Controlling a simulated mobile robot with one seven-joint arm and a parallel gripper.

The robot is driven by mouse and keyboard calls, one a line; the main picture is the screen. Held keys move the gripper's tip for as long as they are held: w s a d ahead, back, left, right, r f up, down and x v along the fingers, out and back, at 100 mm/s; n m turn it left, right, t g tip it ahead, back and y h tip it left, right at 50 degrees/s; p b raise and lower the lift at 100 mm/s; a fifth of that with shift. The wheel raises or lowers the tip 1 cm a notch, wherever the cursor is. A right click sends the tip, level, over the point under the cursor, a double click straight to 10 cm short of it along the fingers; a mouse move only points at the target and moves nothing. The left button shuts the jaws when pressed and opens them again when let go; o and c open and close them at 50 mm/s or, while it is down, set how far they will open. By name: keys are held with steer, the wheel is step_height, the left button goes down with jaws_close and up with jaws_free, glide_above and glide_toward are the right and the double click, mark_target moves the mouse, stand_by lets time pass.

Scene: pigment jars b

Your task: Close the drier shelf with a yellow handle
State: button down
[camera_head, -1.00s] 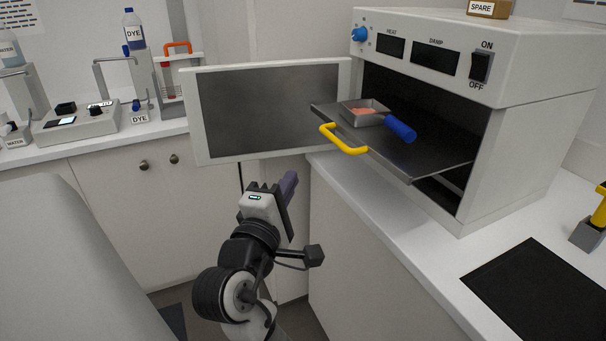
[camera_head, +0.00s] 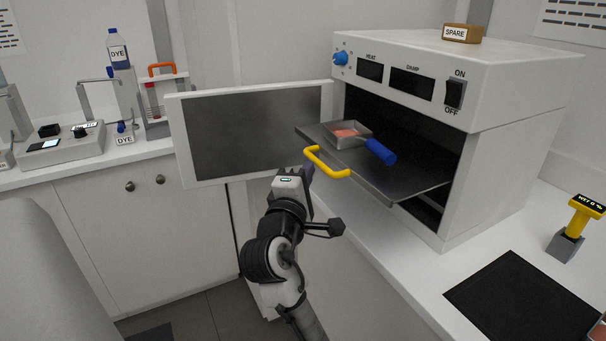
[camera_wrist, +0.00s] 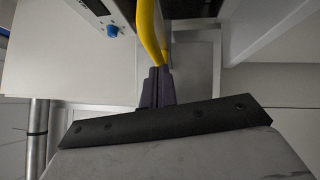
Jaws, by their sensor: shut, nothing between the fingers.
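The drier shelf (camera_head: 415,174) is a dark metal plate that sticks out of the open white drier (camera_head: 500,120). Its yellow handle (camera_head: 330,168) is on the front edge. A small metal pan (camera_head: 362,142) with orange pigment and a blue grip (camera_head: 381,152) sits on the shelf. My gripper (camera_head: 308,174) is at the left end of the handle, with its fingers partly behind it. In the wrist view my shut, empty fingers (camera_wrist: 158,84) point at the yellow handle (camera_wrist: 151,35), whose end is at the fingertips. I cannot tell whether they touch.
The drier door (camera_head: 250,130) stands open to the left of the shelf, close to my gripper. A black mat (camera_head: 520,297) and a yellow device on a grey stand (camera_head: 577,222) are on the right counter. A spare box (camera_head: 462,33) sits on the drier.

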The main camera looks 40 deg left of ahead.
mark_target(389, 148)
steer(key=w+d, duration=0.2)
steer(key=w, duration=0.4)
steer(key=w+d, duration=0.3)
steer(key=w, duration=0.3)
steer(key=w+d, duration=0.3)
steer(key=w, duration=0.3)
steer(key=shift+w+p, duration=0.4)
steer(key=shift+w+d+r, duration=0.1)
steer(key=shift+w+r, duration=0.05)
steer(key=shift+r, duration=0.05)
steer(key=shift+d, duration=0.1)
